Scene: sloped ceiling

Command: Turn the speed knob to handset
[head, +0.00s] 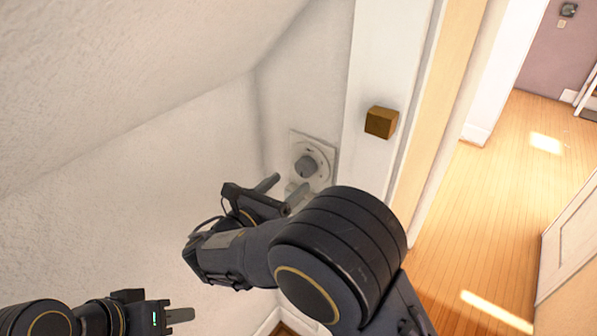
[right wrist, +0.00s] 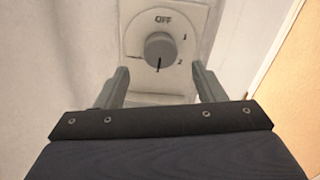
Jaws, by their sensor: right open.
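The speed knob (head: 306,166) is a grey round knob on a white wall plate (head: 329,150) in the corner beside the door frame. In the right wrist view the knob (right wrist: 160,48) shows a dark pointer line aimed downward. "OFF" is printed above it, and small marks resembling 1 and 2 are at its right. No handset label is readable. My right gripper (head: 283,188) is open, its fingers apart just below and in front of the knob, not around it. My left gripper (head: 180,315) is low at the left, far from the knob; its opening is unclear.
A sloped white ceiling (head: 120,80) comes down close at the left. A brown wooden block (head: 381,122) sticks out from the white door frame at the knob's upper right. The wooden floor (head: 510,190) beyond the doorway is clear.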

